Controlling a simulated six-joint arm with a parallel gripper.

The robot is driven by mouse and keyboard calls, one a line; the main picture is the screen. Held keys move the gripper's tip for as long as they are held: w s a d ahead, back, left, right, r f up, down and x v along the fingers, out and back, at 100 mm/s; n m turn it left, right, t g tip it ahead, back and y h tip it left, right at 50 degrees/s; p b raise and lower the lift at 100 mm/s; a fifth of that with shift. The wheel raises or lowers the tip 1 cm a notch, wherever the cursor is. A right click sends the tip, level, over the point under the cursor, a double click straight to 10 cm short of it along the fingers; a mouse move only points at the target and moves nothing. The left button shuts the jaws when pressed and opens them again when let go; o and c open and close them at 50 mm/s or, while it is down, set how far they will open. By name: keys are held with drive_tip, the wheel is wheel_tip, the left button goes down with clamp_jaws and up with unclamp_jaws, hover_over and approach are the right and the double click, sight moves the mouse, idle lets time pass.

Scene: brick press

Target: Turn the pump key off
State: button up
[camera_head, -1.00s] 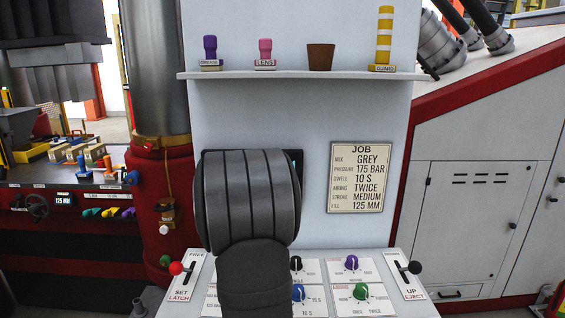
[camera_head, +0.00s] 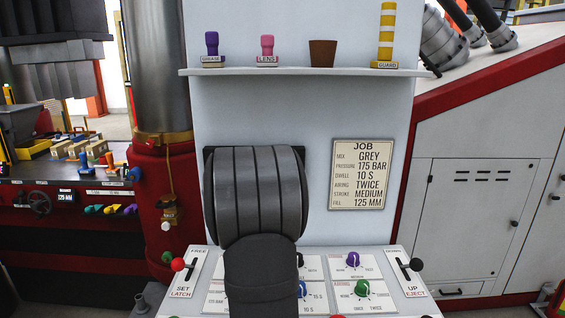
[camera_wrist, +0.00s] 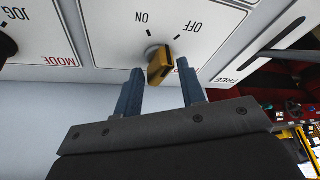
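The pump key (camera_wrist: 160,66) is a yellow-brass key in the wrist view, on a white panel with ON and OFF lettering that appears upside down. ON is on the left in that view and OFF on the right, each with a black tick mark. I cannot tell for certain which mark the key points at. My gripper (camera_wrist: 162,86) is open, with its two blue fingers on either side of the key's near end. A narrow gap shows on both sides. In the head view my dark arm hides the key and the gripper.
The panel in the head view has a red-knobbed lever (camera_head: 178,264), a black-knobbed lever (camera_head: 416,264), a purple knob (camera_head: 353,259) and a green knob (camera_head: 362,288). A job card (camera_head: 362,174) hangs above. A shelf (camera_head: 345,72) holds stamps and a brown pot.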

drive_tip(key=shift+w+a+r, duration=0.15)
drive_tip(key=shift+w+r, duration=0.05)
drive_tip(key=shift+r, duration=0.35)
wheel_tip(320, 180, up, 16)
drive_tip(key=m+g+h, duration=0.2)
drive_tip(key=m+g, duration=0.2)
drive_tip(key=m, duration=0.4)
wheel_tip(320, 180, down, 17)
drive_tip(key=shift+s+f, duration=0.1)
drive_tip(key=shift+f, duration=0.1)
drive_tip(key=shift+c, duration=0.5)
